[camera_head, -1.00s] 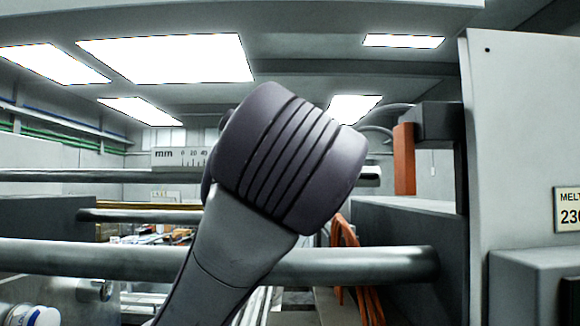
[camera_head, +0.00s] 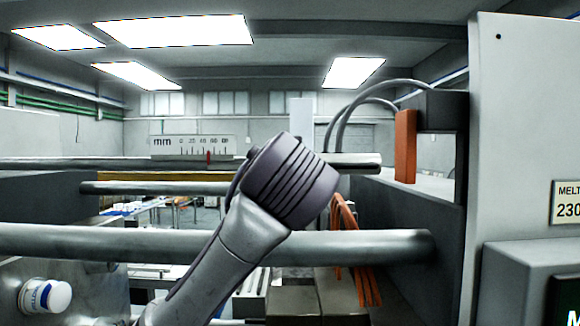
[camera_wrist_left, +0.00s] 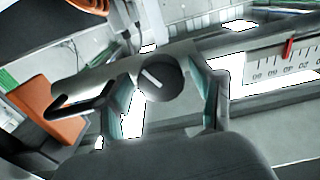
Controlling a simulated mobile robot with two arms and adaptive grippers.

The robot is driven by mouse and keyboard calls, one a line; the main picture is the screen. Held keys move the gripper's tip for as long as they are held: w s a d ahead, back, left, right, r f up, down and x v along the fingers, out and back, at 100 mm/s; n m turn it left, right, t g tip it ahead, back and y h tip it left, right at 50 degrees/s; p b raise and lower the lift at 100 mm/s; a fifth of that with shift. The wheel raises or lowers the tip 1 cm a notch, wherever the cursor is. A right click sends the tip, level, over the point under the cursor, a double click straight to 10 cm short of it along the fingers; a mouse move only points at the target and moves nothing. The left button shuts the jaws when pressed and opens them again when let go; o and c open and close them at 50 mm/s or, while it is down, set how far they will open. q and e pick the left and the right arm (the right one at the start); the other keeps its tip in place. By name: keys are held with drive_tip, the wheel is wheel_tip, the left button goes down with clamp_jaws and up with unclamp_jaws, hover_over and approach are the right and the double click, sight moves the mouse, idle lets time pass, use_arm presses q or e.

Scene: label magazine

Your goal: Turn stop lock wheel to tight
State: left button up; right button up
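The stop lock wheel appears to be the dark round knob (camera_wrist_left: 160,80) with a white line across its face in the left wrist view. My left gripper (camera_wrist_left: 166,100) has its two fingers spread, one on each side of the knob, with gaps visible between knob and fingers. I cannot tell how far the knob is in depth from the fingertips. In the head view my left arm rises from the bottom left and hides the wheel and the fingers. My right gripper is not in view.
A white mm scale (camera_head: 170,146) with a red pointer (camera_head: 208,156) sits on a rear bar. A thick horizontal bar (camera_head: 350,246) crosses in front. At the right are an orange block (camera_head: 405,147), orange cables (camera_head: 345,225) and a tall grey panel (camera_head: 515,130).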

use_arm(q)
drive_tip(key=c, duration=0.8)
drive_tip(key=shift+c, duration=0.2)
drive_tip(key=shift+m, duration=0.3)
drive_tip(key=shift+r+m+b, duration=0.1)
drive_tip(key=shift+m+b, duration=0.85)
drive_tip(key=shift+m, duration=13.55)
